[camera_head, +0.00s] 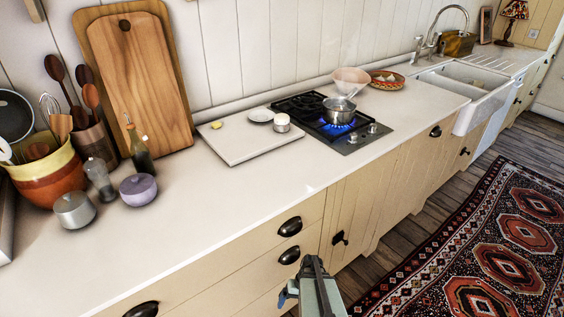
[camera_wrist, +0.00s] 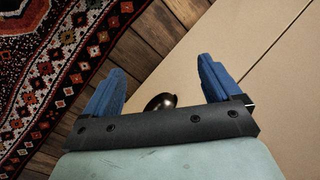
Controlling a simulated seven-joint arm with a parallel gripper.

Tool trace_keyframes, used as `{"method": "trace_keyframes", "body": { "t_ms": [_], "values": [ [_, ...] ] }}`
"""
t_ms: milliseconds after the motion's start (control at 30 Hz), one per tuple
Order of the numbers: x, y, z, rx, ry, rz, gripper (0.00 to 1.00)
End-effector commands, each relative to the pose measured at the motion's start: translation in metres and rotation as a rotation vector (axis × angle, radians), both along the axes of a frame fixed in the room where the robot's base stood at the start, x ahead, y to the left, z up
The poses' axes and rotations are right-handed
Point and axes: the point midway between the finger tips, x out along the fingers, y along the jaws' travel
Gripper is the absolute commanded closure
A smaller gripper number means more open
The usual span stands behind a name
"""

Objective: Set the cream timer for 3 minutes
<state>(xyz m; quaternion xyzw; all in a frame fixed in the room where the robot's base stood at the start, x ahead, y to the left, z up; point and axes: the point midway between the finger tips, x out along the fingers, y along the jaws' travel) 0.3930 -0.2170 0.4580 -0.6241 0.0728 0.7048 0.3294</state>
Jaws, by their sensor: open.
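I cannot tell for certain which object is the cream timer. A small round white-cream object (camera_head: 281,122) stands on the pale board left of the hob. A rounded pale grey-cream pot-like object (camera_head: 75,211) with a small knob on top stands at the counter's left, beside a similar lilac one (camera_head: 138,190). No dial markings are readable. My gripper (camera_wrist: 160,80) is open and empty, its blue fingers spread in the wrist view. In the head view it hangs low in front of the drawers, well away from these objects. The wrist view shows none of them.
The pale board (camera_head: 235,148) also carries a yellow item (camera_head: 216,125) and a white dish (camera_head: 260,115). A steel pan (camera_head: 339,112) sits over a blue flame on the hob (camera_head: 355,138). A dark bottle (camera_head: 140,155) stands behind the lilac object. The counter's front middle is clear.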

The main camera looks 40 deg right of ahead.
Motion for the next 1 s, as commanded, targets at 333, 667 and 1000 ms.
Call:
{"method": "trace_keyframes", "body": {
  "t_ms": [333,667,1000],
  "values": [
    [0.013,-0.143,0.048,-0.151,-0.156,-0.021,0.09],
    [0.023,-0.256,0.128,-0.418,-0.174,0.260,0.09],
    [0.024,-0.358,0.236,-0.681,-0.092,0.564,0.09]
  ]
}}
